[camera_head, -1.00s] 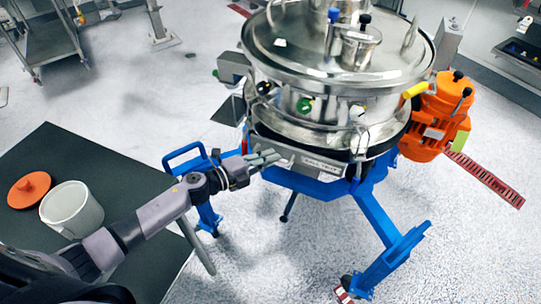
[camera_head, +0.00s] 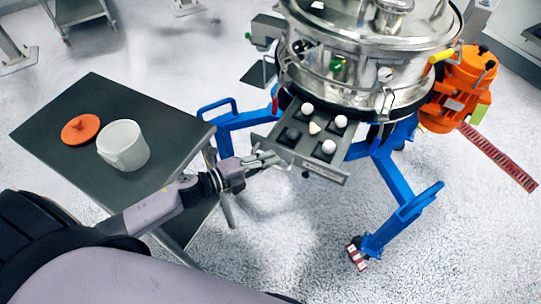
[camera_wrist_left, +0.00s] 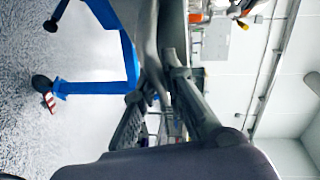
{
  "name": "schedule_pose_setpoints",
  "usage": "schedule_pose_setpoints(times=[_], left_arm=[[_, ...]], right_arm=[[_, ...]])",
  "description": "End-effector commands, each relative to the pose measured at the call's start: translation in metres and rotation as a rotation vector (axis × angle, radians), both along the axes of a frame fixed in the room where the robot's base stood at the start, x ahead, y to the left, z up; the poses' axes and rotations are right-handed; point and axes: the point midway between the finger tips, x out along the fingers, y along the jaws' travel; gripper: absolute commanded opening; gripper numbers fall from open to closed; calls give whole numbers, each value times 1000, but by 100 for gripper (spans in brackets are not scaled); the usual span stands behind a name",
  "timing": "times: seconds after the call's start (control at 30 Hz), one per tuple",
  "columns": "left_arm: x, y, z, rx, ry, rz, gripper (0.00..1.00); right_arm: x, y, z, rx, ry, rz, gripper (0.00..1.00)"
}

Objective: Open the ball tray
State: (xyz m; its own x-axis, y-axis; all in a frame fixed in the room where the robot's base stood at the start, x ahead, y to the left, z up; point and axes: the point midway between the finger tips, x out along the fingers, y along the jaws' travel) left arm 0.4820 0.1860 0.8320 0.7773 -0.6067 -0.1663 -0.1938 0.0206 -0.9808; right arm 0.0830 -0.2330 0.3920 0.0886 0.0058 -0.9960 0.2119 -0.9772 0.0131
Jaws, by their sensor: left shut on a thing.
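The ball tray (camera_head: 327,173) is a grey drawer under the round steel sifter (camera_head: 355,75). It stands pulled out toward the front, and several white balls, some dark ones and one cream-coloured ball show in it. My left gripper (camera_head: 268,158) is at the tray's front left end, with its fingers shut on the tray's edge or handle. The exact contact is too small to make out. In the left wrist view, the fingers (camera_wrist_left: 165,85) show dark and close up against a grey surface. My right gripper is not in view.
A dark table (camera_head: 60,120) on the left holds a white pot (camera_head: 123,146) and an orange lid (camera_head: 80,128). Blue frame legs (camera_head: 400,215) stand below the sifter. An orange motor (camera_head: 465,85) is on its right side. The floor in front of the tray is clear.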

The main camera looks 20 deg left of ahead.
Motion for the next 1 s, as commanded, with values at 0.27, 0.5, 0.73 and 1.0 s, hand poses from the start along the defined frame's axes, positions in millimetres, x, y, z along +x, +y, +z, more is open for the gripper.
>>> schedule_pose_setpoints(times=[0.27,0.5,0.73,1.0], left_arm=[[-2,0,0,3,-2,-1,0],[-2,0,0,3,-1,-1,14],[-2,0,0,2,-1,0,29],[-2,0,0,0,-1,0,32]], right_arm=[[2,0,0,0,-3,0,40],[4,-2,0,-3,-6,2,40],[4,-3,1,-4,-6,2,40],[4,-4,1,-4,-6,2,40]])
